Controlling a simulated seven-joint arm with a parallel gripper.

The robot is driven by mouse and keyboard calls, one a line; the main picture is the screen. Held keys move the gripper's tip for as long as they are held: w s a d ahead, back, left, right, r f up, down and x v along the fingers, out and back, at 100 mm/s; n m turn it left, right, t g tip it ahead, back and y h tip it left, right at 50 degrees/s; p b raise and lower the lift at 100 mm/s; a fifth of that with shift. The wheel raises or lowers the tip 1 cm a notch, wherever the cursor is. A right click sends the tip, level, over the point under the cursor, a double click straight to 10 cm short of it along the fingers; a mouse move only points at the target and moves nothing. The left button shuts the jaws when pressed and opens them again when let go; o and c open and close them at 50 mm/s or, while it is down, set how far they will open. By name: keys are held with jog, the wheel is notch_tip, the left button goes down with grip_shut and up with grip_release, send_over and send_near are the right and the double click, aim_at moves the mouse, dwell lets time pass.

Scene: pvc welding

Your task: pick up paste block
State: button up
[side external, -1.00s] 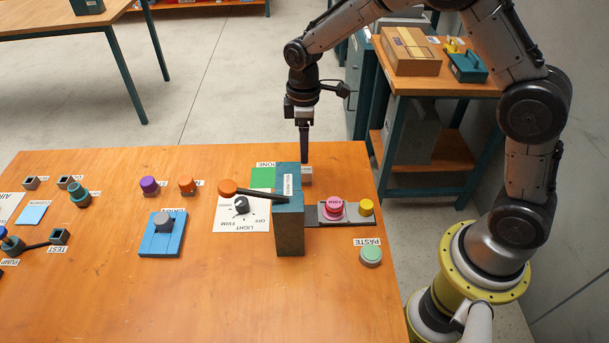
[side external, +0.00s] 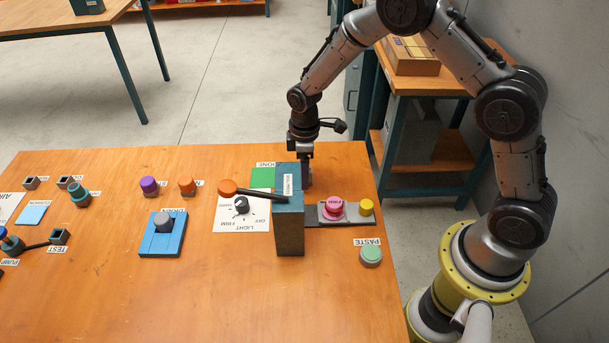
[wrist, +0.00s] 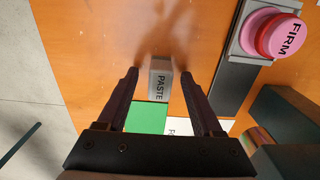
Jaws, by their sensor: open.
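The paste block (wrist: 159,80) is a small grey block with a white label reading PASTE. In the wrist view it lies between the two fingers of my gripper (wrist: 160,73), with a gap on each side. In the side view my gripper (side external: 305,174) points down at the table behind the tall teal-topped press, and its fingers largely hide the block there. My gripper is open, with nothing clamped.
The teal press (side external: 289,230) with its orange-knobbed lever stands close in front of my gripper. A pink FIRM button (side external: 333,208) and a yellow knob (side external: 366,207) are to the right. A green square (wrist: 147,117) lies beside the block.

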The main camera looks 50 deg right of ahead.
grip_shut()
dwell(0.4)
jog(key=shift+r, duration=0.5)
notch_tip(320, 180, up, 2)
jog(key=shift+r, duration=0.15)
jog(key=s+d+r, duration=0.1)
jog(key=s+r, duration=0.8)
jog(key=s, duration=0.5)
jog(key=shift+r, duration=0.35)
